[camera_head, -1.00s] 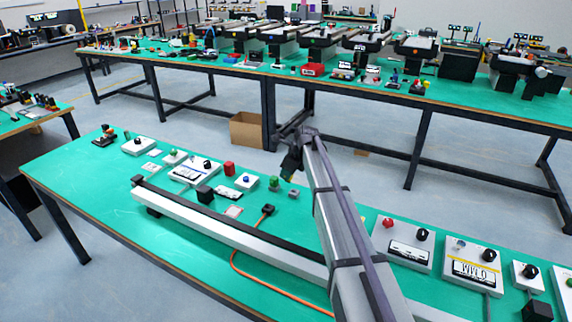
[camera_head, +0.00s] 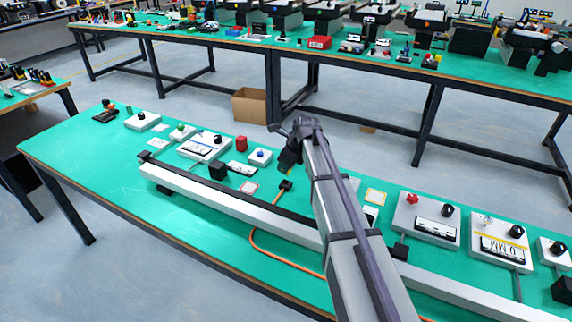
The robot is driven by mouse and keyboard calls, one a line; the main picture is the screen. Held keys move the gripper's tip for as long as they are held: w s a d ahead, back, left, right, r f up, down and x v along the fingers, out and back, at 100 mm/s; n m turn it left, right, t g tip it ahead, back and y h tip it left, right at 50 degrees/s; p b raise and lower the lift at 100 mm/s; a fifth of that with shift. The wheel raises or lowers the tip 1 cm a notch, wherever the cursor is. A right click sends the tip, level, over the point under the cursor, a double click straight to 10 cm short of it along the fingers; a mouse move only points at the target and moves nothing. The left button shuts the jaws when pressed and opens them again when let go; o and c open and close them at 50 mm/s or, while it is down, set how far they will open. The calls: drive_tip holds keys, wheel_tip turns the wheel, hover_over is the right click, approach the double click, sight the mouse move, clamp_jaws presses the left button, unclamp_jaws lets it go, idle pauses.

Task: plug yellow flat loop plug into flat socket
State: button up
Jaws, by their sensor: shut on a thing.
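My gripper (camera_head: 290,158) is the small dark end of my arm, above the green table (camera_head: 110,170), near the row of small devices. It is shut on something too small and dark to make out. I cannot pick out the yellow flat loop plug for certain. I cannot identify the flat socket either; part of the device row is hidden behind my gripper and arm. A white box with a blue button (camera_head: 260,157) shows just left of my gripper.
An orange cable (camera_head: 254,240) with a black end (camera_head: 286,185) lies in front of my gripper. A long grey rail (camera_head: 225,208) runs along the table. A red block (camera_head: 241,143) stands to the left, and a panel with a red button (camera_head: 412,199) to the right.

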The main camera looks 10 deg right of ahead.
drive_tip(key=shift+f+b, duration=0.8)
drive_tip(key=shift+f, duration=0.45)
idle(0.4)
drive_tip(key=shift+f+b, duration=0.35)
drive_tip(key=shift+f+b, duration=0.95)
drive_tip(key=o, duration=1)
drive_tip(key=shift+r, duration=0.1)
drive_tip(key=p+v, duration=1)
drive_tip(key=shift+s+r, duration=0.1)
drive_tip(key=shift+r, duration=0.2)
